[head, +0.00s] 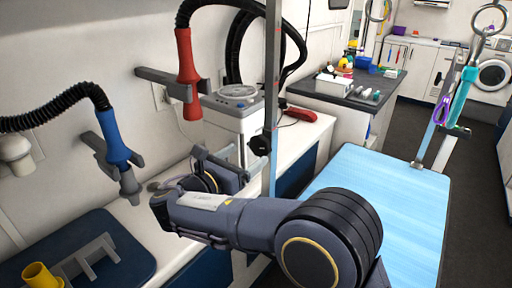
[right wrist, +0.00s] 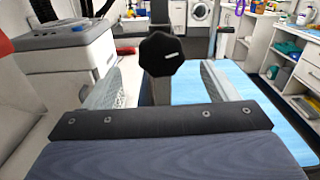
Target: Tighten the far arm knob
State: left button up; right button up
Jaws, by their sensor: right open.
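A black faceted knob (head: 260,145) sits on the side of the upright metal post (head: 272,85) at the left edge of the blue grooming table (head: 395,195). In the right wrist view the knob (right wrist: 160,54) is straight ahead, with a small pale mark on its face. My right gripper (right wrist: 162,85) is open and empty, its two pale fingers apart on either side of the knob's line. The knob shows beyond the gripper, and I see no contact. In the head view my right gripper (head: 242,155) is just left of the knob, partly hidden by its own body. My left gripper is out of view.
A white box-shaped machine (head: 233,120) stands on the counter behind the gripper. A red hose nozzle (head: 187,75) and a blue one (head: 117,150) hang on the left wall. A second post (head: 438,120) with hanging tools rises at the table's far right. The tabletop is clear.

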aim_at(258, 148)
jog(key=x, duration=0.6)
jog(key=shift+w+d, duration=0.15)
jog(key=shift+c, duration=0.3)
jog(key=shift+f, duration=0.1)
jog(key=c, duration=0.9)
